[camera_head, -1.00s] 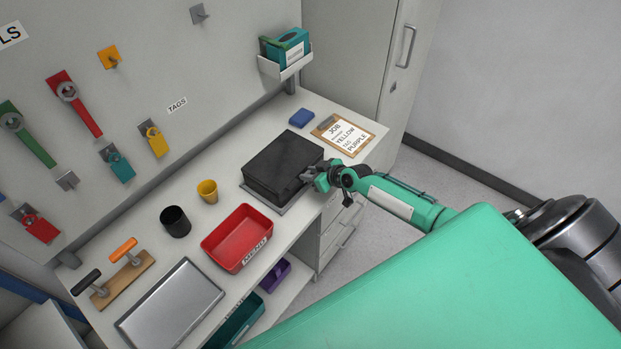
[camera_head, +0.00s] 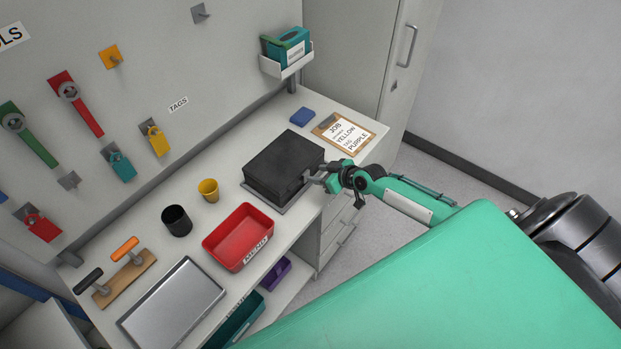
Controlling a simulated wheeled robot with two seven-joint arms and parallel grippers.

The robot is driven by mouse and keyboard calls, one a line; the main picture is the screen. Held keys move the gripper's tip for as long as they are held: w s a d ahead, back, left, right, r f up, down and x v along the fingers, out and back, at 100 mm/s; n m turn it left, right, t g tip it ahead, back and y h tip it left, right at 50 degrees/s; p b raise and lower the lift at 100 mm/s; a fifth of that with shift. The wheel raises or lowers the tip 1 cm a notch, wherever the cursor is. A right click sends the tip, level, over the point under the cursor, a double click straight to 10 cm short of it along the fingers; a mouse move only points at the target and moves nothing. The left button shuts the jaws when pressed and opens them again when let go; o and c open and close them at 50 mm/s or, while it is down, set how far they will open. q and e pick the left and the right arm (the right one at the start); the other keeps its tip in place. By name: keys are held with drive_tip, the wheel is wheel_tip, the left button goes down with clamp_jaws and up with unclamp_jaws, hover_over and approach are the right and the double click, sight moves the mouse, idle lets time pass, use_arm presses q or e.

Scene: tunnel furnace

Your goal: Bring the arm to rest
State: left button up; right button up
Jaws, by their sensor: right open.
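My right gripper (camera_head: 318,177) is at the front right side of a black box (camera_head: 284,161) on the bench. Its jaws are open, with grey fingertips close to the box's side; I cannot tell whether they touch it. The box sits on a grey base plate (camera_head: 250,190). My right arm, green, reaches in from the right above the floor. My left gripper does not show.
The white bench (camera_head: 231,166) holds a red tray (camera_head: 239,238), a black cup (camera_head: 177,221), a yellow cup (camera_head: 208,190), a metal tray (camera_head: 172,305), a blue block (camera_head: 303,117) and a clipboard (camera_head: 343,133). Tools hang on the wall board. Open floor lies right of the bench.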

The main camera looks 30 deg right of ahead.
drive_tip(key=shift+s+d+r, duration=0.2)
drive_tip(key=shift+s+r, duration=0.15)
drive_tip(key=shift+s, duration=0.15)
